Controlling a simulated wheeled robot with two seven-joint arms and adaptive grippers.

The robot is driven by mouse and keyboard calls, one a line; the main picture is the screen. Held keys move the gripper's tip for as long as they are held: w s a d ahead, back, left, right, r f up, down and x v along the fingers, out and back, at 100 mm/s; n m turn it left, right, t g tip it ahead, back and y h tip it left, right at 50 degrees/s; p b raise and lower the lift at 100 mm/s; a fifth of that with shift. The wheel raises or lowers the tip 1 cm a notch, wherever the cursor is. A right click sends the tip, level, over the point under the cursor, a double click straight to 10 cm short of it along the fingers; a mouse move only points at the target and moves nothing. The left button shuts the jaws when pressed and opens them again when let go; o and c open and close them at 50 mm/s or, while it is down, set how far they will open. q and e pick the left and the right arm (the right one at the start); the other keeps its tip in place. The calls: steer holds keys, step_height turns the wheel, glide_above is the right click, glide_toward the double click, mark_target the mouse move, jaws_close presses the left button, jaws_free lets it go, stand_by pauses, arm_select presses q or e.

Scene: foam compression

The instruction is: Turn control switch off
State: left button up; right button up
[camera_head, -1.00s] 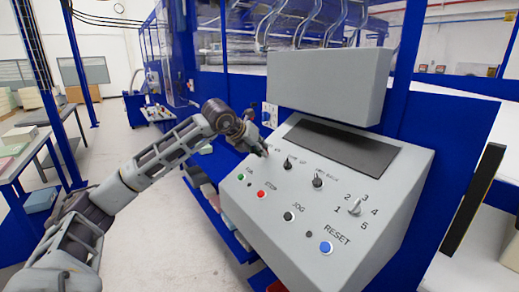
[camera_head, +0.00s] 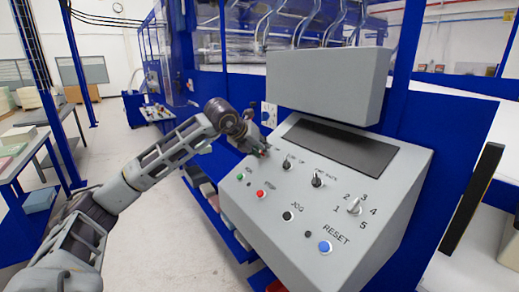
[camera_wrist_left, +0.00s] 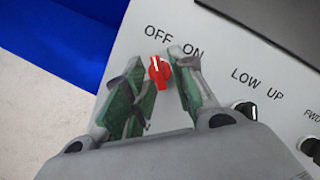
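The control switch is a small red knob (camera_wrist_left: 160,72) on the sloping grey panel, below the words OFF and ON in the left wrist view. Its white mark leans up and left, nearer OFF than ON. My left gripper (camera_wrist_left: 164,80) has its two green-padded fingers on either side of the knob, with a narrow gap between them; I cannot tell whether either pad touches it. In the head view my left gripper (camera_head: 263,151) is at the panel's upper left corner and hides most of the switch. My right gripper is not in view.
The grey control panel (camera_head: 262,212) carries a LOW/UP knob (camera_head: 287,163), another knob (camera_head: 317,180), a numbered dial (camera_head: 354,206), a red button (camera_head: 261,194) and a blue RESET button (camera_head: 325,247). A grey box (camera_head: 330,88) stands above it.

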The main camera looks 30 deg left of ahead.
arm_select(q)
steer(key=shift+w+f, duration=0.15)
steer(key=shift+v, duration=1.15)
steer(key=v, duration=0.9)
steer(key=shift+s+r, duration=0.25)
